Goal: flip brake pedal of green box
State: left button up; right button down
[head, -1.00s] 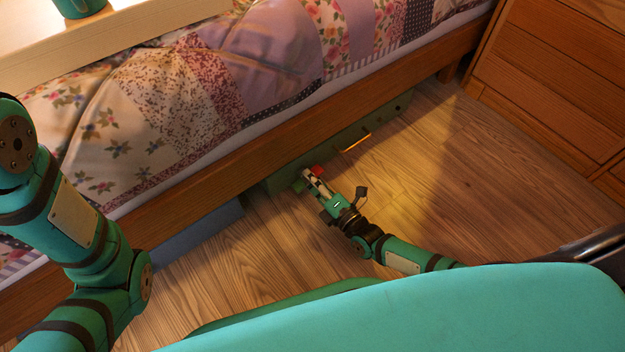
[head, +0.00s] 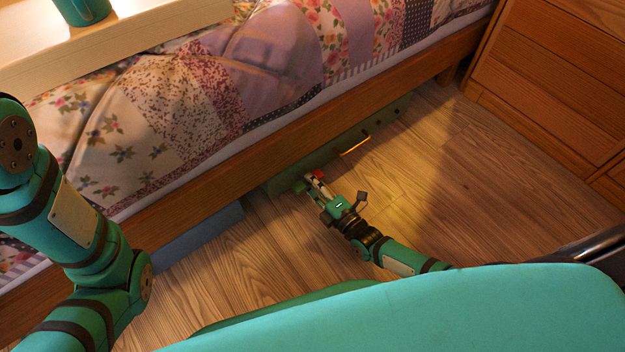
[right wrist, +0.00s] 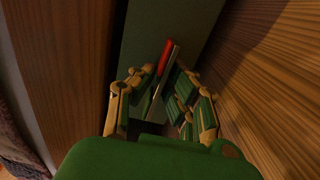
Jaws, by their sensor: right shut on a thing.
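The green box (head: 350,146) sits on the floor under the bed's side rail, with its front face showing. Its red brake pedal (head: 319,175) shows beside my right gripper's fingertips. My right gripper (head: 312,183) reaches in low from the right and is shut on the pedal. In the right wrist view the red pedal (right wrist: 166,58) and its thin metal lever stand between the fingers of my gripper (right wrist: 156,80), against the dark green box face (right wrist: 150,25). The fingers partly hide the lever. My left arm is at the left edge of the head view; its gripper is out of view.
The bed rail (head: 290,115) runs just above the box. An orange-yellow handle (head: 355,145) is on the box front. A blue-grey box (head: 198,238) lies under the bed to the left. A wooden drawer cabinet (head: 555,85) stands at right. The floor (head: 450,185) between is clear.

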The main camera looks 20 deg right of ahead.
jog(key=shift+s+f+m+p, duration=0.1)
jog(key=shift+f+m+p, duration=0.1)
jog(key=shift+m, duration=0.55)
jog(key=shift+s+f+m+p, duration=0.1)
jog(key=shift+m+p, duration=0.05)
jog(key=shift+m, duration=0.6)
jog(key=c, duration=1.5)
grip_release()
jog(key=shift+w, duration=0.1)
jog(key=v, duration=1.2)
jog(key=shift+r, duration=0.1)
